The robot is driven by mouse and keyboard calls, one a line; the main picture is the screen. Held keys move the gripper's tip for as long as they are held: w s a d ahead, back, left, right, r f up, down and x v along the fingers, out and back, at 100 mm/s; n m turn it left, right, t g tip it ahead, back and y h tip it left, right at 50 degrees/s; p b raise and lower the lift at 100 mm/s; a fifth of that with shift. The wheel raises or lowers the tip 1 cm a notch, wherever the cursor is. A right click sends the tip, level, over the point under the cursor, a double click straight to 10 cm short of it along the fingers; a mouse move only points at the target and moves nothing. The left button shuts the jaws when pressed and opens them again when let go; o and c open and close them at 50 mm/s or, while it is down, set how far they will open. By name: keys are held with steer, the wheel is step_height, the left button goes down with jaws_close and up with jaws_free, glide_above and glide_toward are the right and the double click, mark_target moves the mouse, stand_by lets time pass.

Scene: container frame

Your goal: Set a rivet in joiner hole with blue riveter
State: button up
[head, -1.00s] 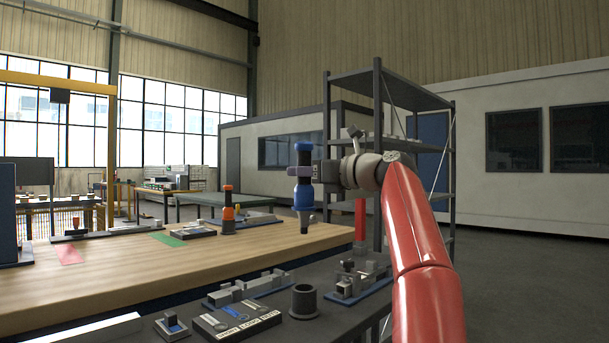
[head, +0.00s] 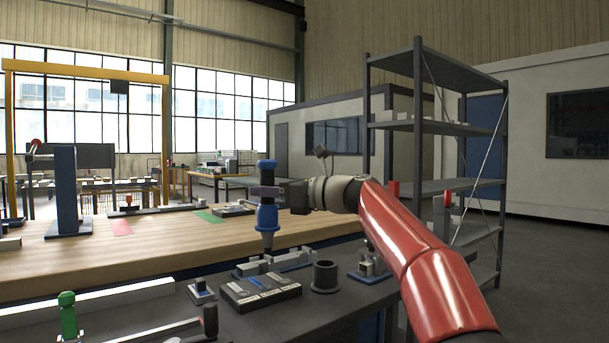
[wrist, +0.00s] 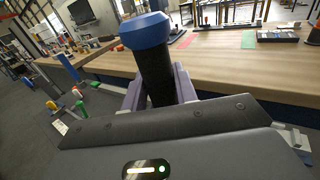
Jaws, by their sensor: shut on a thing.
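My gripper (head: 285,194) is shut on the blue riveter (head: 267,214) and holds it upright, tip down. In the head view the riveter is in front of the wooden bench's near edge, above the dark front table. Its tip hangs near a grey jointed bar (head: 275,261) on that table; I cannot tell if it touches. In the wrist view the riveter's blue cap (wrist: 145,30) and black grip (wrist: 156,78) stand between the finger pads. The joiner hole and any rivet are too small to make out.
On the dark table are a labelled tray (head: 258,290), a dark round cup (head: 325,276), a small fixture (head: 370,262) and a green-topped tool (head: 68,313). The wooden bench (head: 150,243) bears a blue column (head: 67,190). A grey shelf rack (head: 420,120) stands behind my arm.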

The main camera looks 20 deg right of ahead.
mark_target(272, 233)
steer(key=shift+s+a+f, duration=0.15)
steer(key=shift+a+f, duration=0.25)
steer(key=shift+a, duration=0.05)
step_height(272, 233, down, 5)
steer(key=b, duration=0.6)
steer(key=shift+f, duration=0.15)
steer(key=shift+f+b, duration=0.35)
steer(key=shift+f, duration=0.2)
steer(key=shift+f+b, duration=0.4)
steer(key=shift+f, duration=0.6)
stand_by(0.8)
step_height(272, 233, up, 8)
steer(key=p, duration=0.8)
steer(key=shift+f, duration=0.1)
steer(key=shift+d, duration=0.1)
stand_by(0.6)
